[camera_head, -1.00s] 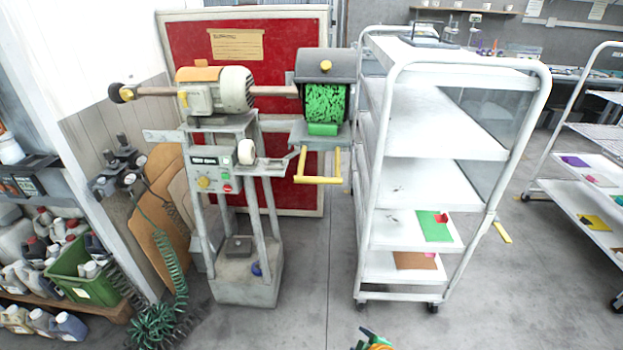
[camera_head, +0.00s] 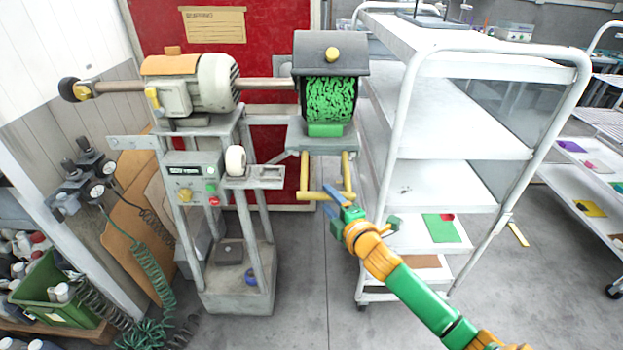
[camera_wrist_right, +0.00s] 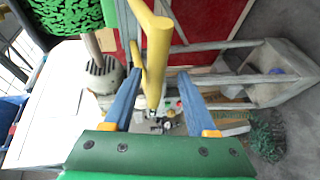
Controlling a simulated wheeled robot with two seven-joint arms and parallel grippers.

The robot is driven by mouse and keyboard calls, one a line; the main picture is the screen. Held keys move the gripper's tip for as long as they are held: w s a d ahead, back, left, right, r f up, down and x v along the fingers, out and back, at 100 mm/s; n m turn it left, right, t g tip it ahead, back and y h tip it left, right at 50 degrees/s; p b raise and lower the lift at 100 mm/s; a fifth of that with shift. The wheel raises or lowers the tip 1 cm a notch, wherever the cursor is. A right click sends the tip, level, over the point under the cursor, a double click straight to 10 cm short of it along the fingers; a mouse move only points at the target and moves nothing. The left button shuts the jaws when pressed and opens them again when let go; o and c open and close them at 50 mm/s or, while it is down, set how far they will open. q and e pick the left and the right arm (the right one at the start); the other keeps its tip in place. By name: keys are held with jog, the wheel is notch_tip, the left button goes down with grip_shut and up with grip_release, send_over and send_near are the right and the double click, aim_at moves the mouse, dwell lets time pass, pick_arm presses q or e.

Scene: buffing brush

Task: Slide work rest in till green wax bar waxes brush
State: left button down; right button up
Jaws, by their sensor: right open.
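The brush (camera_head: 330,98), with a mottled green face, sits under a dark grey hood at the right end of the machine's shaft. The green wax bar (camera_head: 325,130) lies on the grey work rest (camera_head: 350,142) just below the brush; whether they touch cannot be told. A yellow U-shaped handle (camera_head: 304,177) hangs below the work rest. My right gripper (camera_head: 326,196) is open at the handle's lower bar. In the right wrist view, the yellow handle (camera_wrist_right: 157,50) shows between its open blue fingers (camera_wrist_right: 159,72). My left gripper is not in view.
A white shelf cart (camera_head: 440,115) stands close on the right of the machine. The grey motor (camera_head: 190,85) and control box (camera_head: 190,185) are on the left. A coiled green hose (camera_head: 145,335) and a green crate (camera_head: 50,300) are at lower left. Floor before the machine is clear.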

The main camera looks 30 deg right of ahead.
jog(key=shift+w+r, duration=0.1)
jog(key=shift+r, duration=0.1)
jog(key=shift+w+d+r, duration=0.1)
jog(key=shift+w+r, duration=0.05)
jog(key=shift+w, duration=0.45)
jog(key=x, duration=0.4)
jog(key=shift+f, duration=0.3)
jog(key=shift+s+r, duration=0.2)
jog(key=shift+c, duration=0.4)
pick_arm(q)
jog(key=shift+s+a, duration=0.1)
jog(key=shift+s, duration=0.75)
pick_arm(e)
grip_shut()
